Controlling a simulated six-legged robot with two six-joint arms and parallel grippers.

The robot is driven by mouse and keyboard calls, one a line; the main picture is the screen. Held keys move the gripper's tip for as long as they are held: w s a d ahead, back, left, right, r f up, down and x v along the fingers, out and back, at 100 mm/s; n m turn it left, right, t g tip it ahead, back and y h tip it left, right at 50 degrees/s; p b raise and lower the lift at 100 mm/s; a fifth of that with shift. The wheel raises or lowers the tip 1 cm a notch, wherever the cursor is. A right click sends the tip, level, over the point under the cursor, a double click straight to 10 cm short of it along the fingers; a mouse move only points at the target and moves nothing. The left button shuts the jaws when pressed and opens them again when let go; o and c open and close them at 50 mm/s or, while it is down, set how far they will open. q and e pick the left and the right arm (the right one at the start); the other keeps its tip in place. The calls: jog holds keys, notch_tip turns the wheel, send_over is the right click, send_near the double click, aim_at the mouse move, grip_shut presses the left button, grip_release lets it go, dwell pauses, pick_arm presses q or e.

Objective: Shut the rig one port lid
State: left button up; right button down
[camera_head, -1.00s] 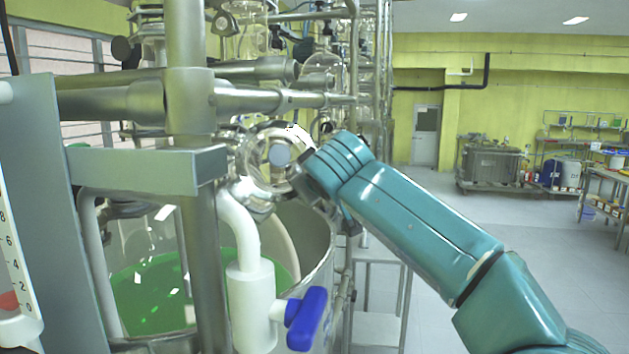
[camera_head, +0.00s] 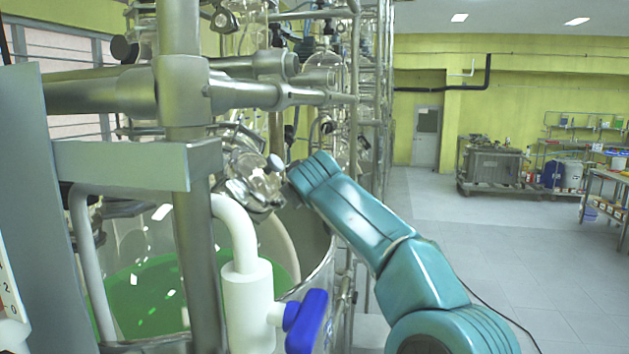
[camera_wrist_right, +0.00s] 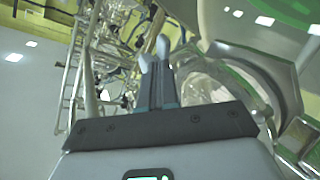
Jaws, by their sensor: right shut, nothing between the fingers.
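The port lid (camera_head: 258,185) is clear glass in a metal-rimmed fitting on top of the large glass reactor vessel, left of my right arm's end in the head view. It looks low and tilted over the port; I cannot tell whether it sits fully down. Glass of the port area also shows in the right wrist view (camera_wrist_right: 203,88), just right of the fingers. My right gripper (camera_wrist_right: 153,53) is shut and empty, its pale fingertips close to the glass. In the head view its fingers are mostly hidden by the teal wrist; contact is unclear. My left gripper is not in view.
Steel posts and clamps (camera_head: 185,90) stand left of the port. A white pipe with a blue valve handle (camera_head: 306,320) is in front. Green liquid (camera_head: 145,295) fills the vessel below. Open floor (camera_head: 500,250) lies right, with a metal tank (camera_head: 490,165) far back.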

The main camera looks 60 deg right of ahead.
jog(key=shift+w+d+f, duration=0.2)
jog(key=shift+w+f, duration=0.5)
jog(key=shift+w, duration=0.3)
jog(key=shift+r, duration=0.1)
